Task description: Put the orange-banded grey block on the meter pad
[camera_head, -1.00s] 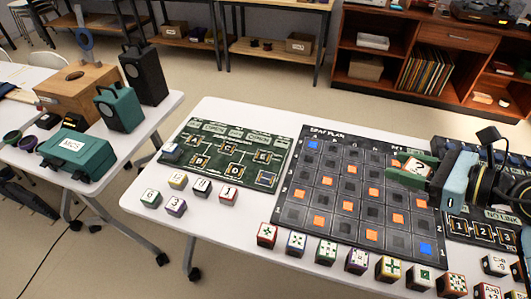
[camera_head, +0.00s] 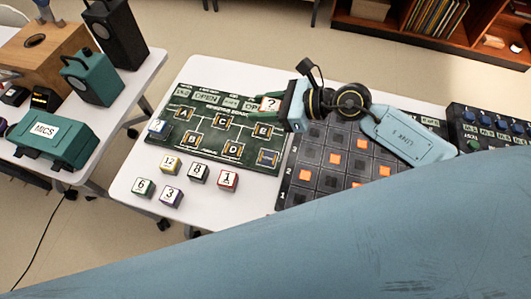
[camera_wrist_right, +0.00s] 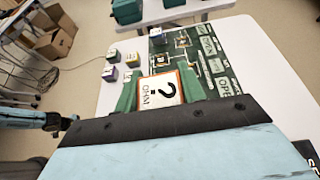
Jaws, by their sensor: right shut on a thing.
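The block (camera_head: 270,103), with a white "?" face and orange edging, is held by my right gripper (camera_wrist_right: 160,88). Its face also reads "OHM" in the right wrist view (camera_wrist_right: 158,92). The green fingers are shut on its two sides, above the upper right part of the green circuit board (camera_head: 206,152). The board carries lettered pads and a framed pad (camera_head: 268,157) at its lower right. I cannot tell which is the meter pad. A light-blue arm of mine, with a dark end (camera_wrist_right: 62,122), shows in the right wrist view; its jaws are unclear.
A blue block (camera_head: 158,127) sits at the board's left edge. Several numbered blocks (camera_head: 198,172) stand in front of the board. The dark grid mat (camera_head: 312,160) lies right of it. My large blue arm link hides the lower right of the head view.

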